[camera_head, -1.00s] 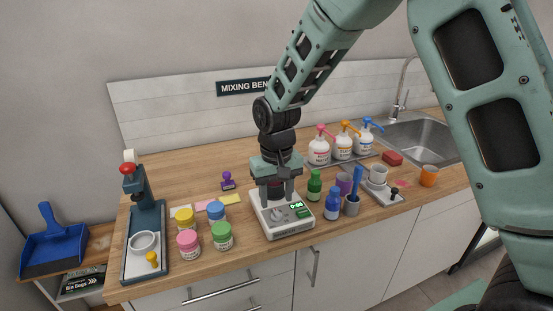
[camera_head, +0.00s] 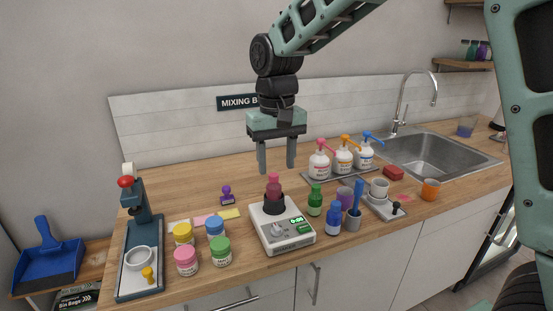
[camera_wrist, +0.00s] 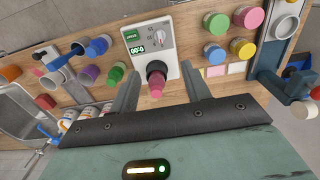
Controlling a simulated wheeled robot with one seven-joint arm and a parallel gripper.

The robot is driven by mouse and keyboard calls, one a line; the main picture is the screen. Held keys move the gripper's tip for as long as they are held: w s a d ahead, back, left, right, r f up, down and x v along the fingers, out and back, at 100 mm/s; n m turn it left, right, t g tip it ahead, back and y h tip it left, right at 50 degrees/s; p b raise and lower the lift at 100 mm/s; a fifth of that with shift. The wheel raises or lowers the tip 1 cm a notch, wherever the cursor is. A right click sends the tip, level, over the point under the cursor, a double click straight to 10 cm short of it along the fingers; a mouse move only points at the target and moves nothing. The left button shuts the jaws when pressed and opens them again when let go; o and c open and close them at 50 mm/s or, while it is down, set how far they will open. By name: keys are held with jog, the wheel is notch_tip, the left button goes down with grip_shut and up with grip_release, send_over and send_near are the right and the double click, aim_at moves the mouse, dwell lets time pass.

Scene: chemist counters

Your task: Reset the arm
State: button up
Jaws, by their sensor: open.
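My gripper (camera_head: 277,168) is open and empty. It hangs in the air above the white scale (camera_head: 283,232) on the wooden counter. A dark red bottle (camera_head: 274,186) with a pinkish-red top stands upright on the scale, below and apart from the fingertips. In the wrist view the bottle (camera_wrist: 156,78) shows between the two fingers, with the scale (camera_wrist: 150,45) and its lit green display beyond it.
Left of the scale stand several coloured jars (camera_head: 220,251) and a teal press-like stand (camera_head: 140,240). To its right are a green bottle (camera_head: 315,201), a blue bottle (camera_head: 333,218) and cups. Pump bottles (camera_head: 343,156) stand at the back, before a sink (camera_head: 430,155).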

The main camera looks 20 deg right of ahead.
jog(key=s+a+f+n, duration=0.1)
jog(key=s+a+n, duration=0.1)
jog(key=s, duration=0.5)
jog(key=s+a+f+n, duration=0.1)
jog(key=s+a+n, duration=0.1)
jog(key=s+a, duration=0.3)
jog(key=s, duration=0.3)
jog(key=shift+s+f+y, duration=0.15)
jog(key=shift+f+y, duration=0.25)
jog(key=s+f+n, duration=0.1)
jog(key=s, duration=0.3)
jog(key=s+f+n, duration=0.1)
jog(key=s, duration=0.3)
jog(key=s+f+n, duration=0.1)
jog(key=s, duration=0.3)
jog(key=shift+s+d+f+n, duration=0.15)
jog(key=shift+d+f+n, duration=0.15)
jog(key=shift+d+f, duration=0.1)
jog(key=shift+c, duration=0.2)
